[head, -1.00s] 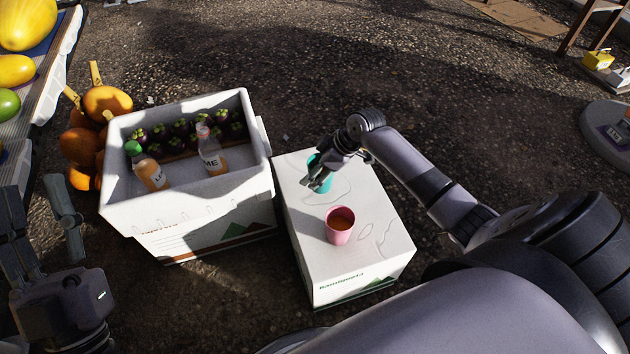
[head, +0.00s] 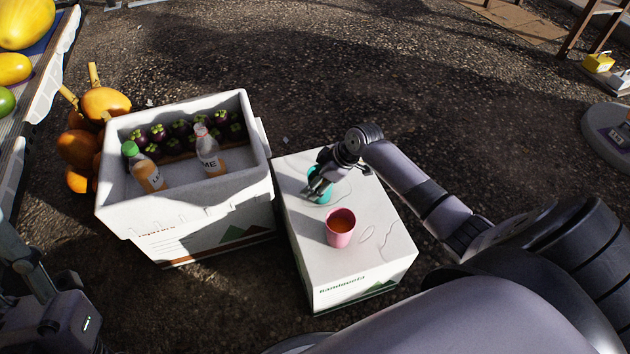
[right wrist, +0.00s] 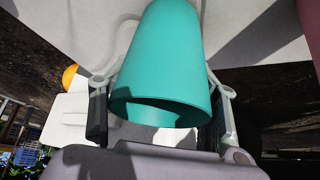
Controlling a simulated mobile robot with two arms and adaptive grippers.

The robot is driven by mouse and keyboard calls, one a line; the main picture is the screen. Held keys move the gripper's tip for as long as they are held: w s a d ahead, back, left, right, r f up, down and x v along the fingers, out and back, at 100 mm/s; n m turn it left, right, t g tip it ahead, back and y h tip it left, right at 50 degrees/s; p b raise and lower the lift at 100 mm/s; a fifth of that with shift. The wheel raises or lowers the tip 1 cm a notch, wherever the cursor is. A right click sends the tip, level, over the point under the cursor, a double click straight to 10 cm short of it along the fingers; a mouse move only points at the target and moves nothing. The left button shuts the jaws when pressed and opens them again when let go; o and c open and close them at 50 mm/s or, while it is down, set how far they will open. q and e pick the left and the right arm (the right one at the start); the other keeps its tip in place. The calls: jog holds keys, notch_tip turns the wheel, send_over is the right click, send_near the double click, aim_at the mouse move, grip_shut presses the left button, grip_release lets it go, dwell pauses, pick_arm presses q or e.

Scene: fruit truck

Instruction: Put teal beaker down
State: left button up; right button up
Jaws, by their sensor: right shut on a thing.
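The teal beaker (head: 321,193) is at the back of the white box top (head: 366,259), partly hidden by my right gripper (head: 320,184). My right gripper is shut on it. In the right wrist view the teal beaker (right wrist: 160,65) fills the space between the two fingers (right wrist: 158,115), its open rim toward the camera. Whether its base touches the box top cannot be told for sure. My left gripper (head: 30,270) is partly in view at the lower left, away from the beaker; its fingertips are not clear.
A pink cup (head: 340,237) with orange-brown contents stands on the box top, just in front of the teal beaker. A white foam crate (head: 190,216) with two bottles and several mangosteens stands to the left.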

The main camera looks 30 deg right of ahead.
jog(key=shift+f, duration=0.1)
jog(key=o, duration=1.3)
jog(key=shift+o, duration=0.2)
